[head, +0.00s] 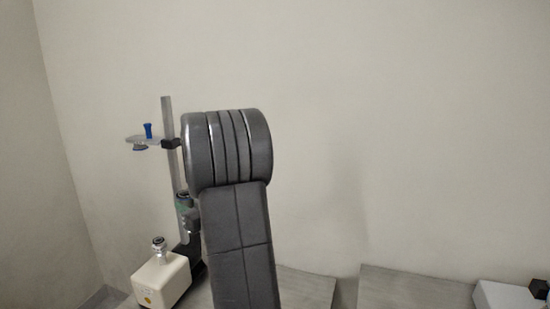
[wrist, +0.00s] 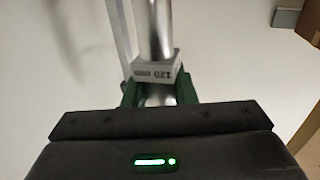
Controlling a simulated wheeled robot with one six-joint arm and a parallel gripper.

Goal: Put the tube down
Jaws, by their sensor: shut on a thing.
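My gripper (wrist: 158,88) shows in the wrist view with its green fingers closed around a silver tube (wrist: 155,30). A pale band marked "120" (wrist: 157,72) sits around the tube just above the fingers. The tube runs up out of the top of the wrist view, so its far end is hidden. In the head view my grey arm stands in the middle and hides most of the gripper. A small greenish and metal part shows at the arm's left edge, but I cannot tell its details.
In the head view, a grey upright post (head: 168,120) carries a clear clamped piece with a blue top (head: 148,130). A white box (head: 160,282) with a metal fitting (head: 158,245) stands at its foot. Another white box (head: 508,296) lies at the right. A brown box (wrist: 309,22) shows in the wrist view.

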